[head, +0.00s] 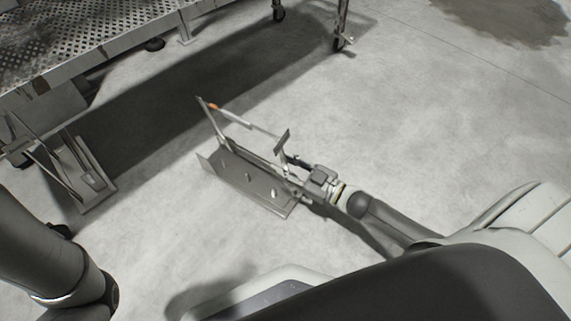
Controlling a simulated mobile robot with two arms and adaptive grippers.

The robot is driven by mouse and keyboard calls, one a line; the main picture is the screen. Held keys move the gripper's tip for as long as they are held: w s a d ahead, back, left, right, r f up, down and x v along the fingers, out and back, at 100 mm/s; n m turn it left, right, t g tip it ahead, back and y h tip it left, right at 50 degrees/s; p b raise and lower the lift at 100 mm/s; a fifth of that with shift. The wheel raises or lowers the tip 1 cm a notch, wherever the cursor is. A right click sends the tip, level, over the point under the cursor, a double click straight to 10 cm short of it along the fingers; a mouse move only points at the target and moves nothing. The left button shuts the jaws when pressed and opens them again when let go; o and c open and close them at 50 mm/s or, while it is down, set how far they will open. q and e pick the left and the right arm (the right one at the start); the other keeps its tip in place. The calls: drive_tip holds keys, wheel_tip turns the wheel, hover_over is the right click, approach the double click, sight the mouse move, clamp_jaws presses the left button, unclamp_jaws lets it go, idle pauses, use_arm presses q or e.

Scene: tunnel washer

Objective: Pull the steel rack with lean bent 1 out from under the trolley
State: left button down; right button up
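A steel rack (248,182) stands on the concrete floor in the middle of the head view, clear of the trolley's platform. It has a flat base plate with short pegs, an upright at each end and a thin rod with an orange part. My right gripper (296,175) is at the rack's near right end, its fingers about the end upright. Whether they are closed on it is too small to tell. The trolley (90,35) is at the upper left, with a perforated metal top. My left arm enters at the lower left, but its gripper does not show.
A second steel rack (88,178) stands at the left, beside the trolley's near edge. Trolley casters (340,44) stand on the floor at the top. The floor to the right of the trolley is open, with a dark stain at the upper right.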

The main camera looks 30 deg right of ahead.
drive_tip(key=v, duration=1.2)
